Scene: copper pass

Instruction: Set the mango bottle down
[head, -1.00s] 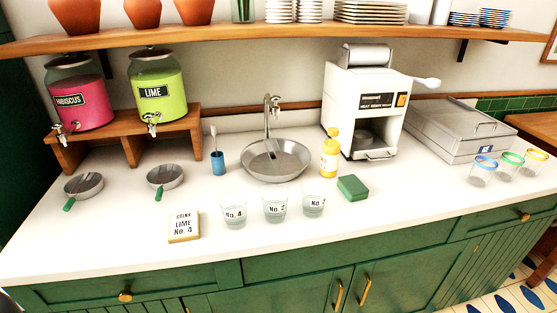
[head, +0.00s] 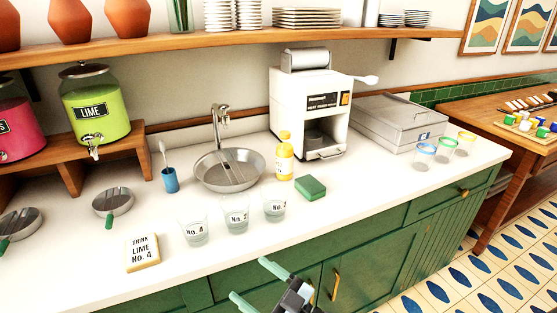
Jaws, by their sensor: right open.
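A yellow bottle (head: 284,160) with a white label stands upright on the white counter (head: 340,190), just right of the round metal basin and in front of the white machine. Its label is too small to read, so I cannot tell for sure that it is the mango bottle. My right gripper (head: 252,283) shows at the bottom of the head view, in front of the cabinet doors. Its two green fingers are spread apart with nothing between them, well short of the bottle. My left gripper is not in view.
Glasses marked No. 4 (head: 194,227), No. 2 (head: 236,218) and a third (head: 274,206) stand along the front. A green sponge (head: 311,188), a blue cup (head: 170,180) and the basin (head: 229,171) surround the bottle. A card (head: 143,252) reads lime No. 4. Bare counter lies right of the sponge.

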